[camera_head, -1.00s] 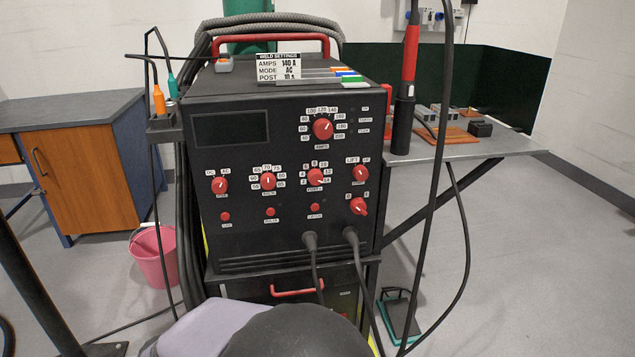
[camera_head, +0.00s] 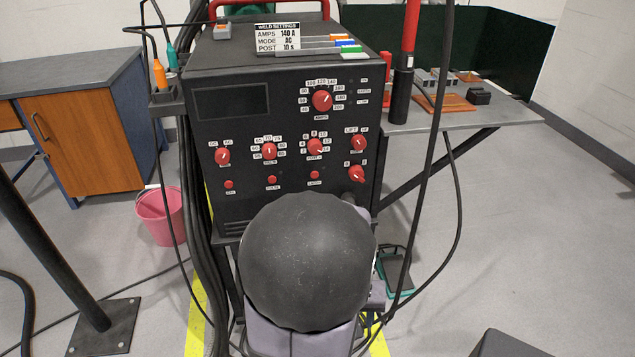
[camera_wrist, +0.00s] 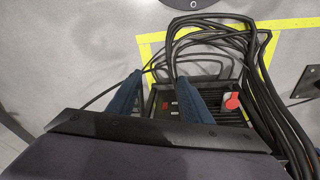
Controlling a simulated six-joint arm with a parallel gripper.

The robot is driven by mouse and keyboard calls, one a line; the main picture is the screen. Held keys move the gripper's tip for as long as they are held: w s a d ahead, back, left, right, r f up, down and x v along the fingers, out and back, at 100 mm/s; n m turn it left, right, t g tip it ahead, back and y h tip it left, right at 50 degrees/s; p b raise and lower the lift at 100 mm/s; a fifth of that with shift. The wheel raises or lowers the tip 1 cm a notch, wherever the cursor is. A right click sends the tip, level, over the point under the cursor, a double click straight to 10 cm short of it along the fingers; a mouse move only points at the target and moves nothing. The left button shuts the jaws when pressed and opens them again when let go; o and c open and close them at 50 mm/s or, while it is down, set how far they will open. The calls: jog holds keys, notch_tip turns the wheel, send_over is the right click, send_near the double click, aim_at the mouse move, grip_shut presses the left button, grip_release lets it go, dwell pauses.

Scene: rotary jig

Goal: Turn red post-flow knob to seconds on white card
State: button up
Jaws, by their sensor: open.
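The red post-flow knob (camera_head: 315,147) is in the middle row of the black welder's front panel, ringed by small number labels. Its white pointer appears to face lower right, near the 14 label. The white card (camera_head: 266,38) stands on top of the welder and reads AMPS 140 A, MODE AC, POST 10 s. My gripper (camera_wrist: 158,77) shows in the wrist view as two blue fingers, apart and with nothing held between them. The head view does not show the fingers. The post-flow knob cannot be made out in the wrist view.
Other red knobs, including the amps knob (camera_head: 322,101), surround it on the panel. My dark rounded arm part hides the panel's bottom. Black cables (camera_head: 438,170) hang at the right. A side shelf (camera_head: 440,130) and pink bucket (camera_head: 160,218) flank the welder.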

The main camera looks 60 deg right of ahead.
jog(key=w+d+r+t+h, duration=0.1)
jog(key=d+r+h, duration=0.15)
jog(key=d, duration=0.45)
jog(key=n+t+h, duration=0.4)
jog(key=t+h, duration=0.4)
jog(key=t, duration=0.4)
send_near(316, 150)
jog(key=shift+m, duration=0.3)
jog(key=shift+x, duration=4.1)
jog(key=shift+b, duration=0.3)
jog(key=c, duration=1.1)
